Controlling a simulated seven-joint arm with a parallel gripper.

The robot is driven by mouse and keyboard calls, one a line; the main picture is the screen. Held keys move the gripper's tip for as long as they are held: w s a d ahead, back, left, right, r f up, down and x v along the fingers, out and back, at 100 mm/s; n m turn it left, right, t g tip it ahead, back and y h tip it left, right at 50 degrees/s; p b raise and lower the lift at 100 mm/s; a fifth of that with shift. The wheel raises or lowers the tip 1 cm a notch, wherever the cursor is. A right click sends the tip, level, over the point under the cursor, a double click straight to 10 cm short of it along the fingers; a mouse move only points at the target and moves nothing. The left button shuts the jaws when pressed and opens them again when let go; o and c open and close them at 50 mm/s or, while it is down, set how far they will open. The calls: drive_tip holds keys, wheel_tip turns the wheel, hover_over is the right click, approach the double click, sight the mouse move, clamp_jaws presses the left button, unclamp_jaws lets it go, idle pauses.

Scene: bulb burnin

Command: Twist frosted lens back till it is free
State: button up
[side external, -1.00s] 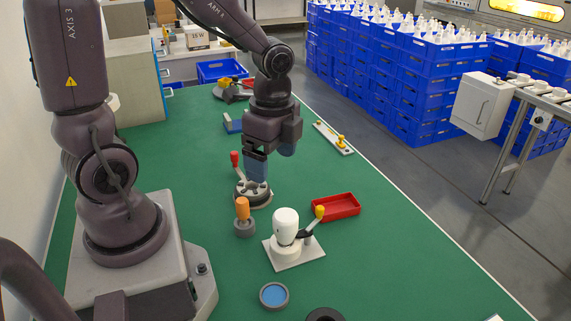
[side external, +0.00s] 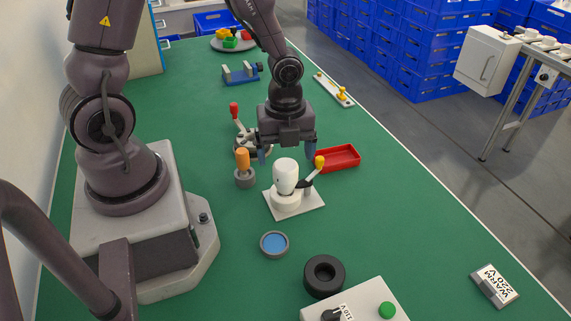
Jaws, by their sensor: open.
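The frosted lens is a white rounded bulb shape (side external: 285,177) standing upright in a round white socket on a pale square plate (side external: 312,207). In the picture the fingers are just above and to either side of the lens top. Nothing is held between them. Whether the gripper is directly over the lens or a little behind it is hard to tell.
An orange-handled peg (side external: 242,160) stands close to the left. A red tray (side external: 338,158) lies to the right. A blue-centred dish (side external: 274,244) and a black ring (side external: 324,275) lie in front.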

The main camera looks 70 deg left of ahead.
sight(285, 165)
drive_tip(key=shift+f, duration=2.3)
drive_tip(key=c, duration=1)
drive_tip(key=shift+o, duration=0.2)
drive_tip(key=shift+n, duration=1.6)
